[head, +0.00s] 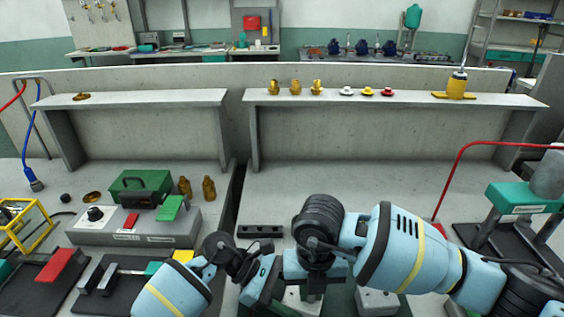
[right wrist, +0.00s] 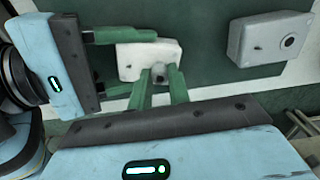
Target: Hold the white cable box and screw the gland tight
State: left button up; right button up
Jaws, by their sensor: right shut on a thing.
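The white cable box (right wrist: 135,58) lies on a dark green surface in the right wrist view. A short grey gland (right wrist: 160,72) sticks out at its lower edge. My right gripper (right wrist: 160,84) has its green fingers on either side of the gland and is shut on it. My left gripper (right wrist: 118,64) comes in from the left, one finger along the box's upper edge and one by its lower edge. I cannot tell whether they press on it. In the head view my arms mostly hide the box (head: 301,299), and the fingertips do not show.
A grey box with a round port (right wrist: 270,42) stands to the right of the white box, apart from it. A raised shelf (head: 400,100) with brass fittings spans the back. A red hose (head: 490,143) arches at right.

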jog(key=m, duration=0.4)
jog(key=o, duration=0.8)
jog(key=shift+r, duration=2)
jog(key=shift+f, duration=0.1)
